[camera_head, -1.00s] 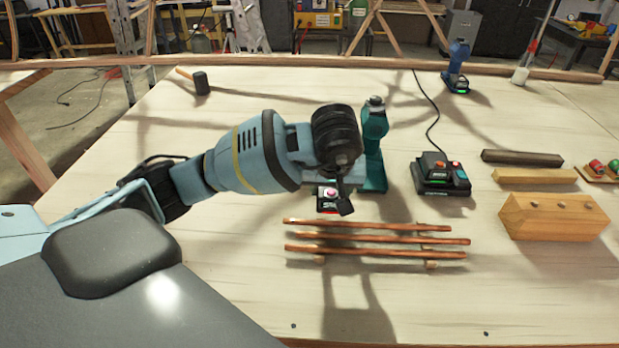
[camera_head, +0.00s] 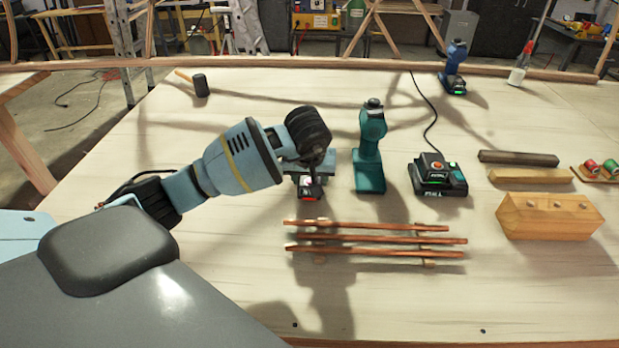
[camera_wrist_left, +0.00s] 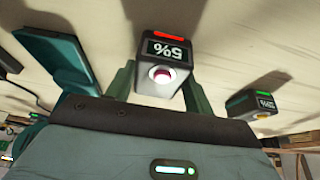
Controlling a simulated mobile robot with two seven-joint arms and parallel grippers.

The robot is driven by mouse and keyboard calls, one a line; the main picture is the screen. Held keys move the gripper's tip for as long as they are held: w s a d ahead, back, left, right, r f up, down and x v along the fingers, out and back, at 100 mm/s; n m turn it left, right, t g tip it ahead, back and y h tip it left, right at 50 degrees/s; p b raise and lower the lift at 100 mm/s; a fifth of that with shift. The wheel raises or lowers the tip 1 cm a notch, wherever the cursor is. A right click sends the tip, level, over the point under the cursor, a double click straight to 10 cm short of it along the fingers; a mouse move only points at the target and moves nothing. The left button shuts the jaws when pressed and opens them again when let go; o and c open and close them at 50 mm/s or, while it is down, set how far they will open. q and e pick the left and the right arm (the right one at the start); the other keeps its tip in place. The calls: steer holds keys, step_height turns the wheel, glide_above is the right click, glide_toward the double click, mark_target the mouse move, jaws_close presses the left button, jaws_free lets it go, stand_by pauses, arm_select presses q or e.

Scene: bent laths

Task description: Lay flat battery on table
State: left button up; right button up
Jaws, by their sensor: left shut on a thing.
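My left gripper (camera_head: 311,172) is shut on a small dark battery (camera_head: 309,188) with a red light, held near the table (camera_head: 230,300) left of the teal drill. The teal drill body (camera_head: 369,150) stands upright to the right of the gripper. My right gripper is not in view.
Several copper-coloured laths (camera_head: 375,239) lie on small supports in front. A black charger (camera_head: 437,176) stands right of the drill, with a wooden block (camera_head: 550,217) further right. A mallet (camera_head: 200,84) and a blue drill (camera_head: 456,70) stand further back. The table's left front is clear.

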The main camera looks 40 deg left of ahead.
arm_select(q)
steer(key=shift+f, duration=0.15)
steer(key=shift+f, duration=0.1)
steer(key=o, duration=1.2)
steer(key=shift+f, duration=0.1)
steer(key=shift+s+d+r, duration=0.1)
steer(key=shift+r, duration=0.55)
steer(key=v, duration=1.1)
steer(key=shift+p, duration=0.3)
steer(key=shift+d, duration=0.1)
